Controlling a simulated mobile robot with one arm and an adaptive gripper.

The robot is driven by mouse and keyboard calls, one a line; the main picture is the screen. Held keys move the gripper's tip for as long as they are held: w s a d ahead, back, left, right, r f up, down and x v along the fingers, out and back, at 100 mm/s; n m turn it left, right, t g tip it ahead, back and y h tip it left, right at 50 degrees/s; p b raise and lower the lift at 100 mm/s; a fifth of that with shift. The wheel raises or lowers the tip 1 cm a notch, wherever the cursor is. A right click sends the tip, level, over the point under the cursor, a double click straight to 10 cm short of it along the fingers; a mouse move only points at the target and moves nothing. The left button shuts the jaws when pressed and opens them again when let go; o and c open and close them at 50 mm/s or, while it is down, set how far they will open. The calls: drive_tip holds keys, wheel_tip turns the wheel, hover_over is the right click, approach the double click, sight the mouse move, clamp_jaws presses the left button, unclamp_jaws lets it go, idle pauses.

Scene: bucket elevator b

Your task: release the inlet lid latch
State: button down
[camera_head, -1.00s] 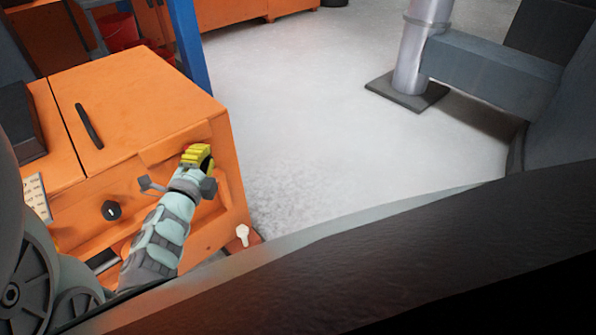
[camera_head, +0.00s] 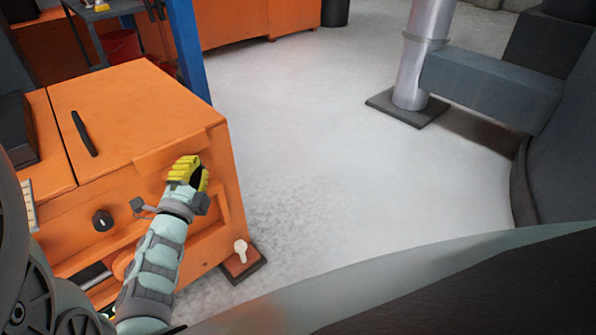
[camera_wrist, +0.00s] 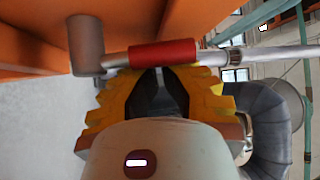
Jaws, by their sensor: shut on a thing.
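The orange housing (camera_head: 140,110) with its flat top stands at the left in the head view. My gripper (camera_head: 187,172) is at the upper part of its front face, near the right corner. In the wrist view, the yellow fingers of my gripper (camera_wrist: 160,82) are closed at a latch handle with a red sleeve (camera_wrist: 162,53). The handle's grey bar joins a grey cylindrical pivot (camera_wrist: 87,42) below an orange overhang. The fingers hide part of the handle. In the head view my gripper hides the handle.
The top carries a dark bar handle (camera_head: 84,133). A black knob (camera_head: 102,220) is on the front face. A small white lever (camera_head: 240,250) stands low by the right corner. A blue post (camera_head: 188,50) rises behind.

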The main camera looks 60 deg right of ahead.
drive_tip(key=n+t+b, duration=0.1)
drive_tip(key=a+n+t+h+b, duration=0.1)
drive_tip(key=a+n+t+b, duration=0.1)
drive_tip(key=shift+w+f+n+h+b, duration=0.3)
drive_tip(key=shift+w+a+f+n+t+b, duration=0.15)
drive_tip(key=shift+a+f+n+t+b, duration=0.3)
drive_tip(key=shift+a+n+t, duration=0.4)
drive_tip(key=shift+w+a+f+n+t+b, duration=0.15)
drive_tip(key=shift+a+f+n+t+b, duration=0.2)
drive_tip(key=shift+a+n+t, duration=0.5)
drive_tip(key=shift+d+f, duration=0.1)
